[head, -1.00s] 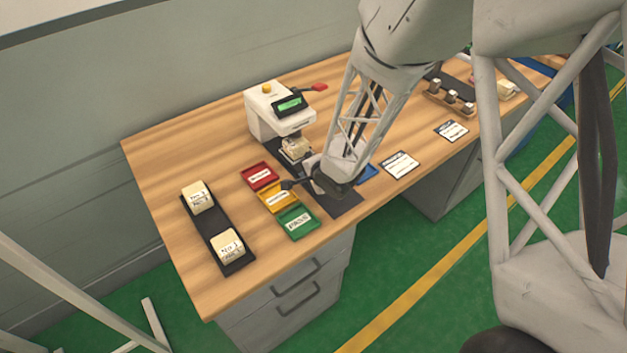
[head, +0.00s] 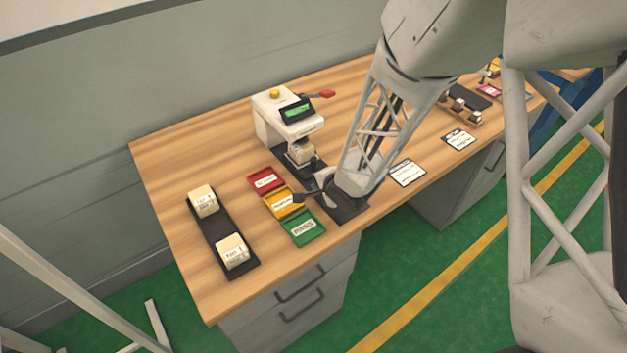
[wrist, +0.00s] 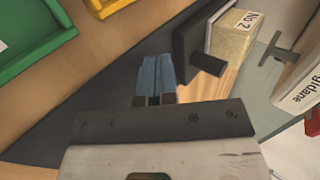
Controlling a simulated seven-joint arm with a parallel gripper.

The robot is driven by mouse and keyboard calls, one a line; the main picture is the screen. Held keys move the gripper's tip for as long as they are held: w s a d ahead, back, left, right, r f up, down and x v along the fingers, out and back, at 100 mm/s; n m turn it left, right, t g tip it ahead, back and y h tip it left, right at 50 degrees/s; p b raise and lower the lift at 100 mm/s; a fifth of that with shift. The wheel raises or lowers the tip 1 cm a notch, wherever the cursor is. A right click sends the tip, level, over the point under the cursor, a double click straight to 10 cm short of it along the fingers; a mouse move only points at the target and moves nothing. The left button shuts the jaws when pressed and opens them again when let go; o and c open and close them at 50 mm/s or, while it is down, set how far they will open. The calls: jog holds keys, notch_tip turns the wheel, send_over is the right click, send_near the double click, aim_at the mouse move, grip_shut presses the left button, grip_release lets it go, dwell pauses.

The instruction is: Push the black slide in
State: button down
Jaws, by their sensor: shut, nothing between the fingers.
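A cream block (wrist: 232,35) marked No 2 sits right behind the plate. In the head view the block (head: 301,151) stands under the head of the white machine (head: 285,122). My gripper (wrist: 155,78) is shut and empty, its blue fingers together over the dark base strip (wrist: 85,95). In the wrist view the fingertips are left of the knob, with a visible gap. In the head view my arm hides the fingers.
Red (head: 266,180), yellow (head: 284,203) and green (head: 303,228) trays lie left of my gripper. A black rack (head: 222,232) with two cream blocks is further left. White cards (head: 407,173) lie on the table to the right.

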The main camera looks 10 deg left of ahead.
jog(key=v, duration=1)
jog(key=shift+s+d, duration=0.25)
jog(key=shift+s, duration=0.05)
jog(key=shift+d, duration=0.1)
jog(key=s+d+r+n+h, duration=0.3)
jog(key=d+r+h, duration=0.3)
jog(key=d+r, duration=0.8)
jog(key=s+d+r+n+g, duration=0.2)
jog(key=s+d+r+n, duration=0.1)
jog(key=s, duration=0.5)
jog(key=s+d+r+n+g, duration=0.2)
jog(key=s+d+r, duration=0.3)
jog(key=s, duration=0.4)
jog(key=shift+s+r+n+h, duration=0.3)
jog(key=shift+s+r+n, duration=0.1)
jog(key=shift+r, duration=0.45)
